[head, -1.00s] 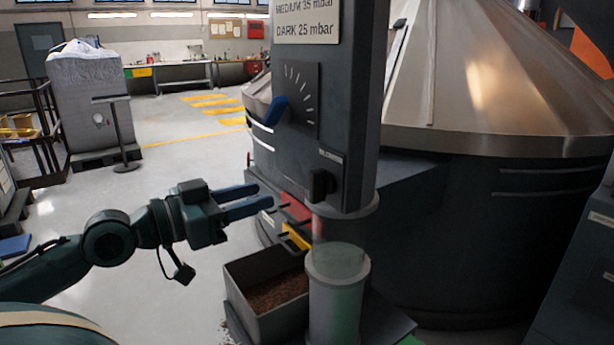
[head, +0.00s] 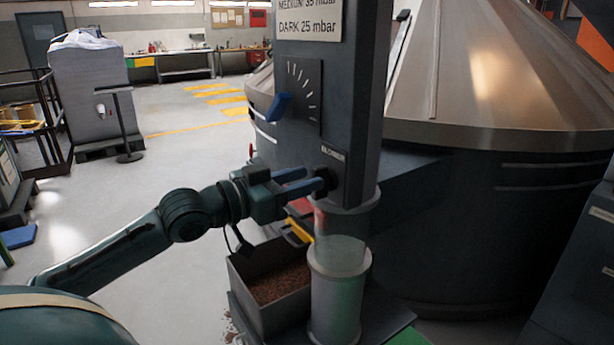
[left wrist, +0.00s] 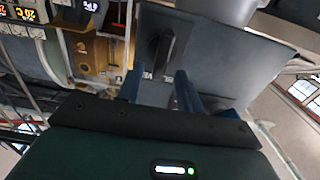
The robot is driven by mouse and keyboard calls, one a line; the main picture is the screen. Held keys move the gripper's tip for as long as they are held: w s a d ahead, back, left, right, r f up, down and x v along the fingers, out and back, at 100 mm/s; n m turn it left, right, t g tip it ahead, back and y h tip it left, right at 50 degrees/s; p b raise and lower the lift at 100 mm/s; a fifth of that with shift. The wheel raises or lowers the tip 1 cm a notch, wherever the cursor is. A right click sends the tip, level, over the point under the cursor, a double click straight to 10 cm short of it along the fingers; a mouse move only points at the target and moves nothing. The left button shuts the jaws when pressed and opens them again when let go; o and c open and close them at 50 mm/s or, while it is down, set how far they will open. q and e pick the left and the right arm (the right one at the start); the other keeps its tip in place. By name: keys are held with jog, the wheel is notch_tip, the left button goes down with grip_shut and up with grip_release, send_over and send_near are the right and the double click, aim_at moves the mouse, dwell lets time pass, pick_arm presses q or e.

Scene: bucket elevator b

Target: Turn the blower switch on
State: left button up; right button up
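The blower switch (head: 328,181) is a black knob under a small "BLOWER" label on the lower part of the dark upright panel (head: 345,100). My left gripper (head: 318,181) is at the knob, its two blue fingers pointing at the panel. In the left wrist view the black knob (left wrist: 163,54) stands on the grey panel face, ahead of and between the apart fingertips (left wrist: 158,82). The fingers are open, with a gap to either side of the knob. My right gripper is in neither view.
A dial with a blue pointer lever (head: 279,107) sits above the switch. Below are a glass tube (head: 340,252), a yellow handle (head: 299,232) and a bin of brown granules (head: 268,310). A large metal cone vessel (head: 490,80) stands to the right. Open floor lies left.

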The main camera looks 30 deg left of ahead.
pick_arm(q)
jog(key=shift+w+d, duration=0.3)
jog(key=shift+w, duration=0.35)
grip_shut()
